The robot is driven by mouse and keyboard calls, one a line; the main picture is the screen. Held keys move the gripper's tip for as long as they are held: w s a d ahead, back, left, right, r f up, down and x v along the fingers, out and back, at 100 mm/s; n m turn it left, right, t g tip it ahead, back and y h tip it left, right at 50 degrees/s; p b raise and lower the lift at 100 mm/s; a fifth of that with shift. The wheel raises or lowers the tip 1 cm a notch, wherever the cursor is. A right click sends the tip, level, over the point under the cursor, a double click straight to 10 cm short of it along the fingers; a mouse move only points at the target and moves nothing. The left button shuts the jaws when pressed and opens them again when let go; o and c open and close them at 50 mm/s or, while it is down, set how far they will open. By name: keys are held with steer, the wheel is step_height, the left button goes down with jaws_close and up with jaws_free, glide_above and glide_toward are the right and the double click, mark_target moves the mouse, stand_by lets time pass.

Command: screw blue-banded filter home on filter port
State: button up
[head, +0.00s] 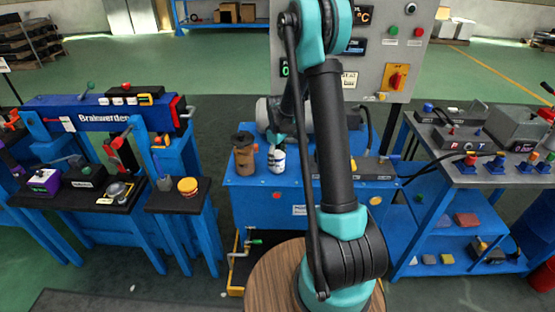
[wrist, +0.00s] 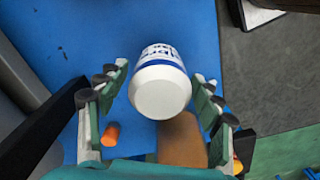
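The blue-banded filter (head: 277,160) is a white canister standing upright on the blue cabinet top, left of my arm in the head view. In the wrist view the filter (wrist: 160,92) shows its plain white end, with a blue band and blue lettering beyond. My gripper (wrist: 162,76) is open, with a finger on each side of the filter and narrow gaps showing. I cannot clearly pick out the filter port.
A brown bottle-shaped thing (head: 244,158) stands close left of the filter; a brown shape (wrist: 183,140) also shows in the wrist view. An orange piece (wrist: 110,133) lies near the left finger. A grey control panel (head: 405,65) rises behind. Cluttered benches flank the blue cabinet (head: 245,200).

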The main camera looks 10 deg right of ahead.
mark_target(278, 153)
steer(key=c, duration=1.1)
steer(key=m, duration=0.5)
steer(key=shift+c, duration=0.2)
steer(key=shift+m, duration=1.1)
steer(key=o, duration=1)
steer(key=shift+m, duration=0.4)
steer(key=o, duration=0.5)
steer(key=shift+r, duration=0.1)
steer(key=shift+r, duration=2.4)
